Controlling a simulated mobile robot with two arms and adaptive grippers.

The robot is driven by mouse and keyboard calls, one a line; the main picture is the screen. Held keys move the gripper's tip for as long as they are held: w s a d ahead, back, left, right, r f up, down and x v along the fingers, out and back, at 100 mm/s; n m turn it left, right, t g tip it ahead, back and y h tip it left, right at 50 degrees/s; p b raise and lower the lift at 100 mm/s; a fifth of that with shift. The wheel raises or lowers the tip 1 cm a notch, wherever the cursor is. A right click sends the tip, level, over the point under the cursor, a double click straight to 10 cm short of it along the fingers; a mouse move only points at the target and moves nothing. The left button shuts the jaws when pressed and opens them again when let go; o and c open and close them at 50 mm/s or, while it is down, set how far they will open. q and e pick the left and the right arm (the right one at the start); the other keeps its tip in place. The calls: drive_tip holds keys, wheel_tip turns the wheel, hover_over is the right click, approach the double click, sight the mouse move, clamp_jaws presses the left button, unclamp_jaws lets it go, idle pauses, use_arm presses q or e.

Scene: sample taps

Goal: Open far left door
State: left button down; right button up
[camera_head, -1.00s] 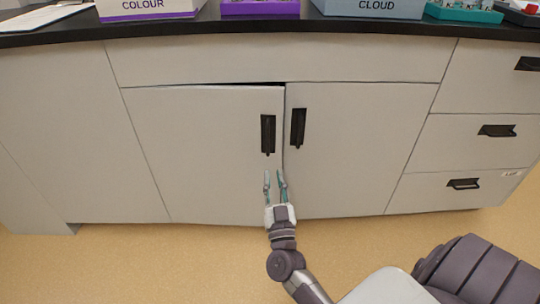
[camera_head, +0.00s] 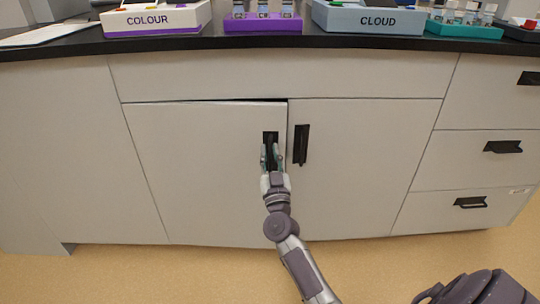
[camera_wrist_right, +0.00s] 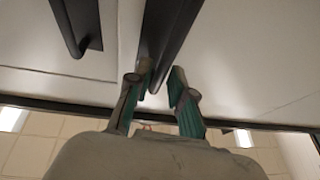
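The left cabinet door (camera_head: 200,175) is a pale panel under the counter. A thin dark gap shows along its top edge near the right corner. Its black vertical handle (camera_head: 270,137) is near its right edge. My right gripper (camera_head: 271,156) is at the lower part of this handle, with a finger on each side. In the right wrist view, the handle (camera_wrist_right: 168,28) runs between the fingertips (camera_wrist_right: 162,80). The left finger is close to it and a small gap shows to the right finger. The gripper looks open around the handle. My left gripper is not in view.
The right door (camera_head: 365,170) with its own black handle (camera_head: 301,145) is close beside. Drawers (camera_head: 480,160) are at the right. Boxes labelled COLOUR (camera_head: 155,18) and CLOUD (camera_head: 368,18) stand on the black countertop (camera_head: 60,47). The floor (camera_head: 170,270) in front is clear.

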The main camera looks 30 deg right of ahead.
drive_tip(key=shift+w+d+r, duration=0.1)
drive_tip(key=shift+w, duration=0.05)
clamp_jaws()
drive_tip(key=shift+s+a, duration=0.2)
drive_tip(key=shift+a, duration=0.05)
idle(0.6)
